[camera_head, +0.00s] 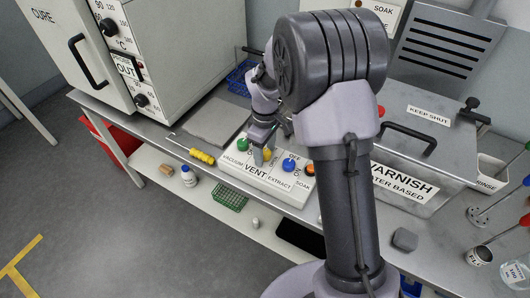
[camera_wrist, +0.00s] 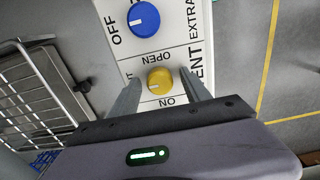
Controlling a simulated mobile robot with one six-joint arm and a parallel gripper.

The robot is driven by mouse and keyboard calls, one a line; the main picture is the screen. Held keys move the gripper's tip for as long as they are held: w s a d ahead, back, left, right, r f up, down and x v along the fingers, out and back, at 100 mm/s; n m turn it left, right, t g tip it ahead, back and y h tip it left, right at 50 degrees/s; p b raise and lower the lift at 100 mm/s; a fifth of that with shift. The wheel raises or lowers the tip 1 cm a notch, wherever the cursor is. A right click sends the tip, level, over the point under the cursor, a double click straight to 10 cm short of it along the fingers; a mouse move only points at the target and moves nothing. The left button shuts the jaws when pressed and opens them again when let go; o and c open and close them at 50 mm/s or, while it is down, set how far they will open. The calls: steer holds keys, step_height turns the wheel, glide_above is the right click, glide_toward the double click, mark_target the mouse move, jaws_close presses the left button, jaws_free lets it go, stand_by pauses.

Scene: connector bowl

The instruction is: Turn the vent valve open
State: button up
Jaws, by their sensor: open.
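The vent valve is a yellow knob (camera_wrist: 160,81) on a white panel, beside the upside-down words OPEN and ON in the wrist view. A pale mark on the knob seems to point to the picture's left, away from OPEN. In the head view the yellow knob (camera_head: 268,154) shows partly behind my gripper, above the VENT label. My gripper (camera_wrist: 160,76) is open, with one finger on each side of the knob. Gaps show between fingers and knob. In the head view my gripper (camera_head: 262,146) points down at the panel.
The white panel (camera_head: 230,167) also bears a green knob (camera_head: 242,144), a blue knob (camera_head: 289,165) and an orange one (camera_head: 309,170). A yellow-handled tool (camera_head: 202,156) lies left of it. A varnish tank (camera_head: 405,182) stands to the right and an oven (camera_head: 170,40) at the back left.

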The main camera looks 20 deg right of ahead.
jaws_close()
steer(key=shift+r+m, duration=0.1)
steer(key=shift+m, duration=0.3)
steer(key=m+p, duration=0.1)
steer(key=m, duration=1.2)
steer(key=shift+m, duration=2)
steer(key=shift+b, duration=0.3)
